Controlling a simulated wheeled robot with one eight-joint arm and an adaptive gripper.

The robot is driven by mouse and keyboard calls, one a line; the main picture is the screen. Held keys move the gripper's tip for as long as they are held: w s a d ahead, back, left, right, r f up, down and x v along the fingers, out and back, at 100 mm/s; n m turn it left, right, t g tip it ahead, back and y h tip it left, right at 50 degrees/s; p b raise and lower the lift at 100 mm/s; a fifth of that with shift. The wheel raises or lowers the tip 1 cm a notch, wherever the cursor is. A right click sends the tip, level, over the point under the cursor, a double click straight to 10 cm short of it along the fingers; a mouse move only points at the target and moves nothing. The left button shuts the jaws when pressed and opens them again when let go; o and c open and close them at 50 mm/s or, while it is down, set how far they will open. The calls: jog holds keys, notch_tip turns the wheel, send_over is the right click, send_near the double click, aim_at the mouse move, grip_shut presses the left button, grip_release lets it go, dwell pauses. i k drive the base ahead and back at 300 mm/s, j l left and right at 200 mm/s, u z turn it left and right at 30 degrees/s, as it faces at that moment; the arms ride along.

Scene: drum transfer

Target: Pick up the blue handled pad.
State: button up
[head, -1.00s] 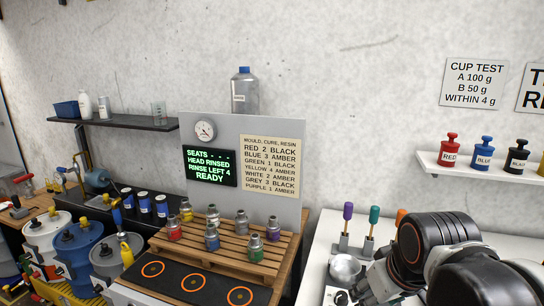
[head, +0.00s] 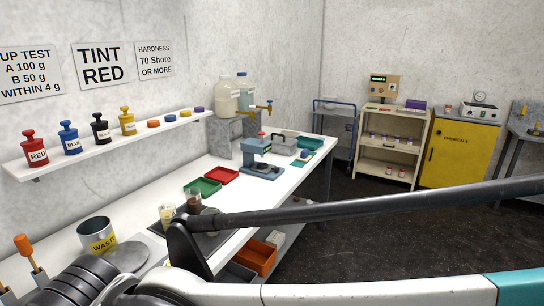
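I cannot clearly make out the blue handled pad in the head view. A small blue and pale item (head: 305,154) lies at the far end of the white bench (head: 136,212), near a grey box with a handle (head: 284,146). It is too small to tell whether it is the pad. My arm's links cross the lower part of the view, but my gripper is not seen.
A blue press-like device (head: 262,168), a red tray (head: 222,177) and a green tray (head: 203,187) stand on the bench. A waste can (head: 97,236) is nearer. A shelf (head: 110,147) holds tint bottles. Dark floor (head: 385,210) is clear at right.

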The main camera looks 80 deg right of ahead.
aim_at(304, 156)
jog(key=z, duration=2.8)
jog(key=i+l+u, duration=0.2)
jog(key=i, duration=0.3)
jog(key=i+l+u, duration=0.15)
jog(key=i+l, duration=0.35)
jog(key=i+l+u, duration=0.2)
jog(key=i+l, duration=0.2)
jog(key=i+l+u, duration=0.15)
jog(key=i+l, duration=0.4)
jog(key=i+l+u, duration=0.2)
jog(key=i+l, duration=0.2)
jog(key=l, duration=0.15)
jog(key=i+l+u, duration=0.15)
jog(key=i+l, duration=0.25)
jog(key=l, duration=0.2)
